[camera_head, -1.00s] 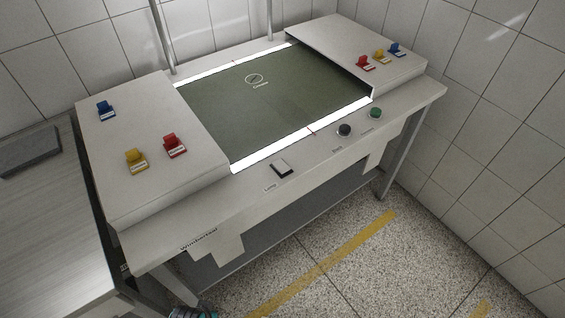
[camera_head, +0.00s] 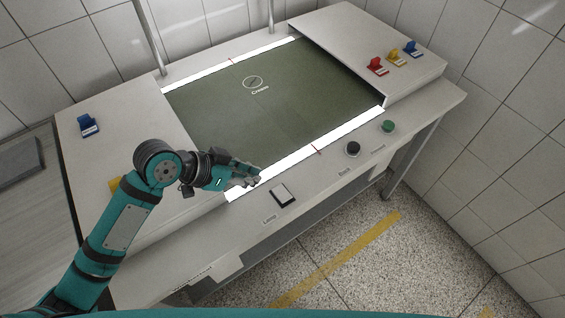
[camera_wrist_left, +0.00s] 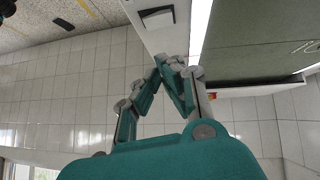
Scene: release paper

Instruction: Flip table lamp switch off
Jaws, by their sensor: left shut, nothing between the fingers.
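The lamp switch (camera_head: 283,194), a rocker with a pale face and dark edge, sits on the table's front ledge above a small label. A grey rocker, apparently this switch (camera_wrist_left: 157,15), shows at the top of the left wrist view. My left gripper (camera_head: 256,177), teal and grey, is shut and empty, above the near light strip, just left of and behind the switch in the picture, apart from it. Its fingertips (camera_wrist_left: 172,62) meet in the left wrist view. The lamp strips (camera_head: 290,160) beside the dark green panel glow white. My right gripper is out of view.
A black button (camera_head: 353,149) and a green button (camera_head: 388,126) sit right of the switch. Red (camera_head: 377,65), yellow (camera_head: 393,57) and blue (camera_head: 411,48) clips stand on the right raised block. A blue clip (camera_head: 88,125) stands on the left block. My arm crosses that block.

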